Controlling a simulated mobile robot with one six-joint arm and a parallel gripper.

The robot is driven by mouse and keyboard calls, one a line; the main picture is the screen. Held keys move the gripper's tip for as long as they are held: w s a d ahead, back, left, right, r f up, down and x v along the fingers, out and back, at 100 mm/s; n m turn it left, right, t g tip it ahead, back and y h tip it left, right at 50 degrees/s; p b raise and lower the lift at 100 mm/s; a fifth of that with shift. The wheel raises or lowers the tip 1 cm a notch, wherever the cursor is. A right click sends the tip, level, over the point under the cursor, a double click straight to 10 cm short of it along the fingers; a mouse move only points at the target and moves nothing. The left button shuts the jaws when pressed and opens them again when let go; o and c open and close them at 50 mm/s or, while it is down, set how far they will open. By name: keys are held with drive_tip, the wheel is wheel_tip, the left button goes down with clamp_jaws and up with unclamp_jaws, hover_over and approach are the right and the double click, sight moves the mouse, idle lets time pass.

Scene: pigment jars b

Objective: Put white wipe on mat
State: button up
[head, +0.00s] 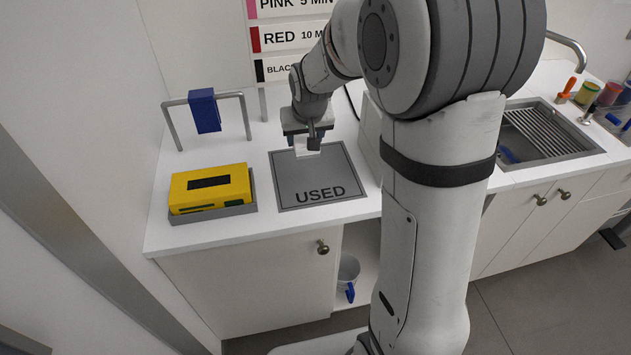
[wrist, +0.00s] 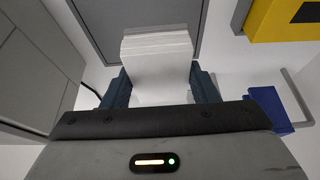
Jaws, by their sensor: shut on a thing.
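The white wipe (head: 306,153) looks like a folded, layered white stack in the wrist view (wrist: 157,52). My gripper (head: 304,143) is shut on it, with one dark blue finger on each side in the wrist view (wrist: 160,88). The mat (head: 290,183) is a grey square marked USED, lying flat on the white counter. The wipe is at the mat's back part in the head view, in front of the mat (wrist: 104,22) in the wrist view. I cannot tell whether its lower edge touches the mat.
A yellow box (head: 221,184) sits in a grey tray (head: 213,214) left of the mat. Behind it a blue cloth (head: 204,111) hangs on a grey rail (head: 173,128). A sink (head: 545,145) is at the right. The mat's front part is clear.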

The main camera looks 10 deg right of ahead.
wheel_tip(320, 180, down, 3)
drive_tip(key=shift+w+r+b, duration=0.1)
drive_tip(key=shift+r+b, duration=0.05)
drive_tip(key=shift+b, duration=0.55)
wheel_tip(320, 180, down, 10)
drive_tip(key=shift+r+p, duration=0.1)
drive_tip(key=shift+p, duration=0.5)
drive_tip(key=o, duration=1)
